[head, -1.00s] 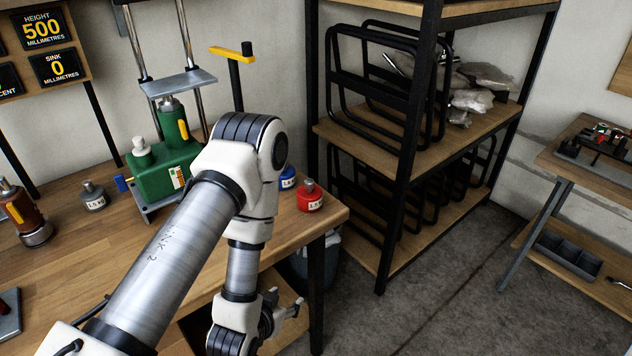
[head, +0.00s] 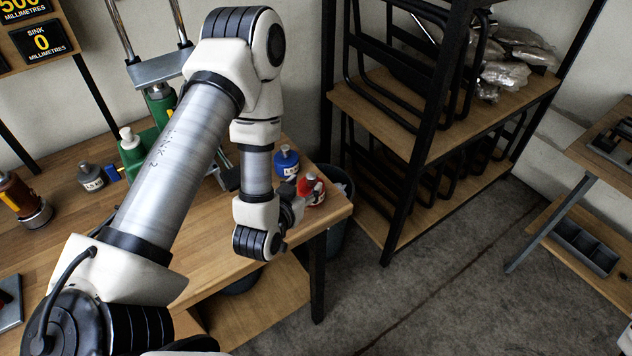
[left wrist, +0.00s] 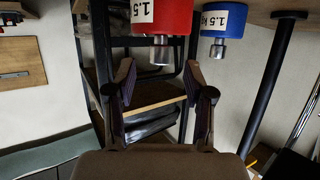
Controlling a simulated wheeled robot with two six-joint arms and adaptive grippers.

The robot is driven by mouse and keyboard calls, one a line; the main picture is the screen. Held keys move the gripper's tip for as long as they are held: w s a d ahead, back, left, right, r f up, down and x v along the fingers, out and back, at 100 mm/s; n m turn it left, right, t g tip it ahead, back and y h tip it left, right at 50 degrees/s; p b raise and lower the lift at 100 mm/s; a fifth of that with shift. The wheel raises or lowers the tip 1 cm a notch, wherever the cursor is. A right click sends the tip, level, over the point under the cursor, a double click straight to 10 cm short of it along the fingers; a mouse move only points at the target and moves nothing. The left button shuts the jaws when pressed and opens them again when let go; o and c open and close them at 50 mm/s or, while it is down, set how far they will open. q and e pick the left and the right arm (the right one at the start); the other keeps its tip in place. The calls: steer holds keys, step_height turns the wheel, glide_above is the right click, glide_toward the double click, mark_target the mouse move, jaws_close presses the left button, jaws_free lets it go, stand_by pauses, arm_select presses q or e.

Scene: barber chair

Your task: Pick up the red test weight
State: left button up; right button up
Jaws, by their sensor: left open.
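The red test weight (head: 316,191) stands near the right end of the wooden bench, just right of a blue weight (head: 286,164). My left gripper (head: 297,194) is at the bench's front edge, close beside the red weight and overlapping its left side in the head view. In the left wrist view the scene looks upside down. There the open, empty fingers (left wrist: 158,78) point toward the red weight (left wrist: 168,14), whose metal knob hangs near the gap between the fingertips. The blue weight (left wrist: 223,20) is to its right. My right gripper is not in view.
A grey weight (head: 90,176) and a green device (head: 134,150) stand further left on the bench (head: 60,240). A bin (head: 338,225) stands behind the bench's right end. A black-framed shelf (head: 395,215) is to the right, with clear floor before it.

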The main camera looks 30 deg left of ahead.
mark_target(312, 174)
arm_select(q)
steer(key=shift+w+a+r+p, duration=0.1)
steer(key=shift+w+r+p, duration=0.1)
steer(key=shift+w+p, duration=0.3)
steer(key=shift+w+a+r+p, duration=0.1)
steer(key=shift+w+r+p, duration=0.1)
steer(key=shift+w+p, duration=0.3)
steer(key=x, duration=0.3)
steer(key=shift+a+f, duration=0.1)
steer(key=shift+f, duration=0.35)
steer(key=shift+w+f, duration=0.2)
steer(key=shift+s+r, duration=0.15)
steer(key=shift+s, duration=0.05)
steer(key=shift+c, duration=1.4)
steer(key=shift+s+r, duration=0.1)
steer(key=shift+s, duration=0.05)
jaws_close()
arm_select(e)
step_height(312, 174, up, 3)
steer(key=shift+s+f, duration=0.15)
arm_select(q)
steer(key=shift+w+r+p, duration=0.15)
steer(key=shift+w+p, duration=0.05)
steer(key=shift+p, duration=0.1)
